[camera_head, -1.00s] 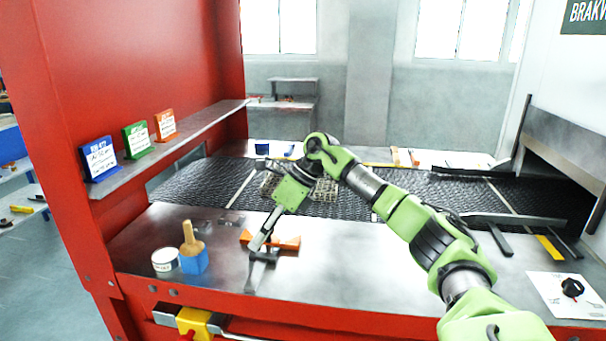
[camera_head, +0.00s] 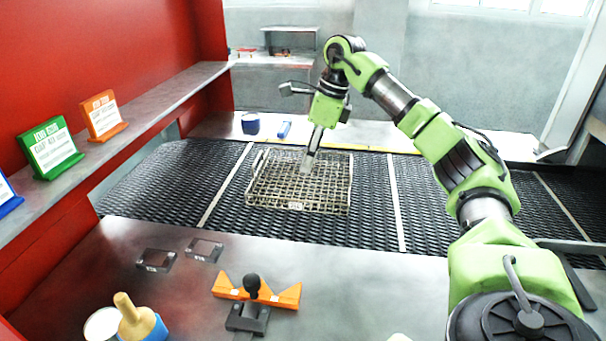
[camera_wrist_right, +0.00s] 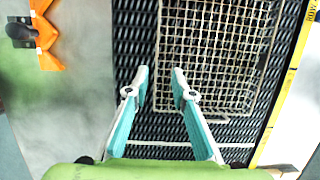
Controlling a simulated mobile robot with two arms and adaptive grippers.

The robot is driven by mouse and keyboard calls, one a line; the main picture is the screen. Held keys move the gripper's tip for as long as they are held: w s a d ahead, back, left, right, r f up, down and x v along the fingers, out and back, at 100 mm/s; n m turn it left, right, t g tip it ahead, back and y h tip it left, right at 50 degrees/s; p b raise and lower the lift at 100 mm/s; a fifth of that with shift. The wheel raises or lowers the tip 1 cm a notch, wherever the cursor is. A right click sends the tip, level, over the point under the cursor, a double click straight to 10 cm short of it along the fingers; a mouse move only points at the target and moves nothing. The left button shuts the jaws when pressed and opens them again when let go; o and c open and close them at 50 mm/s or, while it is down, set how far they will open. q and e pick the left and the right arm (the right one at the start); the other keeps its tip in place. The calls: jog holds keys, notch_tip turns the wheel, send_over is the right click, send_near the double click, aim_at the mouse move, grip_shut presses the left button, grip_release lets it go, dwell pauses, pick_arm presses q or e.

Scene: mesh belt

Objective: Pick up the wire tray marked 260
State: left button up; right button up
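A wire mesh tray (camera_head: 270,188) lies on the dark mesh belt, with a small pale tag (camera_head: 295,206) on its front side. The tag is too small to read. The tray also shows in the right wrist view (camera_wrist_right: 222,45), cut off at the top. My right gripper (camera_head: 307,166) points down over the tray. In the right wrist view the gripper (camera_wrist_right: 161,78) has its fingers apart with nothing between them, and one side of the tray runs behind the gap. I cannot tell its exact height above the wires. My left gripper is not in view.
The belt (camera_head: 440,205) has pale cross strips. On the metal bench in front are an orange block fixture (camera_head: 229,287) with a black knob, small dark frames (camera_head: 156,260) and a blue brush holder (camera_head: 158,332). A blue cup (camera_head: 250,123) stands behind. Sign cards (camera_head: 50,148) line the left shelf.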

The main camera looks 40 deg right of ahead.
send_over(298, 200)
jog(key=f, duration=0.4)
jog(key=d+f, duration=0.1)
jog(key=f, duration=0.1)
jog(key=shift+s, duration=0.35)
jog(key=shift+w+f+p, duration=0.15)
jog(key=shift+f+p, duration=0.15)
jog(key=shift+f, duration=0.05)
jog(key=shift+a+f, duration=0.15)
jog(key=shift+f, duration=0.45)
jog(key=p+x, duration=0.1)
jog(key=x, duration=0.2)
jog(key=shift+f+p, duration=0.25)
jog(key=shift+p, duration=0.05)
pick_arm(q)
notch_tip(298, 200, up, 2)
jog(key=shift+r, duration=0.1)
pick_arm(e)
jog(key=shift+w+a+f, duration=0.1)
jog(key=shift+f, duration=0.3)
jog(key=shift+c, duration=0.4)
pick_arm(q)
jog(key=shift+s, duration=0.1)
pick_arm(e)
jog(key=shift+r, duration=0.1)
grip_shut()
